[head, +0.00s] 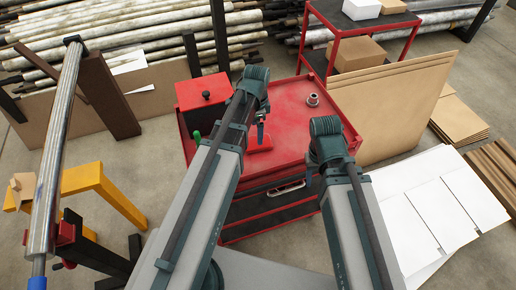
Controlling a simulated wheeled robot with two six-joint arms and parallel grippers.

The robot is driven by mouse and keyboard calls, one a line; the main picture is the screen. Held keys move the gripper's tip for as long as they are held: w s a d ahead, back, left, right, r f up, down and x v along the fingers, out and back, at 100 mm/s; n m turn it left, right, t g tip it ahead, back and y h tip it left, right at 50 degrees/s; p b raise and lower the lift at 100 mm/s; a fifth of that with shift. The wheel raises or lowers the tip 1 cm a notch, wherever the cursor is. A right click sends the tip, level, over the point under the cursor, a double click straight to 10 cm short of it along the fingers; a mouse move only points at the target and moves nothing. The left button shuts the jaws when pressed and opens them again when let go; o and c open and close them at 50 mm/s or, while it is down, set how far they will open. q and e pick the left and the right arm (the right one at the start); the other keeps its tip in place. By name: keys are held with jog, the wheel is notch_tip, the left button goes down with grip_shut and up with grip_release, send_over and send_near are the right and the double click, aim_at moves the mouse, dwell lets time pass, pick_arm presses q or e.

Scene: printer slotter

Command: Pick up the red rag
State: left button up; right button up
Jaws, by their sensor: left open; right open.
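A small red piece that looks like the red rag (259,149) lies on the red top of the tool cart (290,100), close to its front edge. It is hard to tell from the red surface around it. My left gripper (261,132) hangs down just above and beside this piece, open; I cannot tell whether it touches. My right gripper (318,160) is over the cart's front right corner, mostly hidden behind its own wrist, with no object visible in it.
A red box with a black knob (204,91), a green-handled item (196,138) and a metal ring (313,100) are on the cart. Cardboard sheets (390,105) lean at right, white panels (430,210) lie on the floor. A long pipe (55,150) and a yellow stand (85,178) are at left.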

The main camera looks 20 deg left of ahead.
pick_arm(q)
jog(key=shift+f, duration=0.1)
jog(key=shift+f, duration=0.1)
jog(key=f+b, duration=0.5)
jog(key=shift+d+f, duration=0.1)
jog(key=shift+d, duration=0.15)
jog(key=c, duration=1.1)
jog(key=shift+r, duration=0.25)
jog(key=shift+c, duration=0.2)
notch_tip(320, 180, up, 10)
jog(key=p, duration=1)
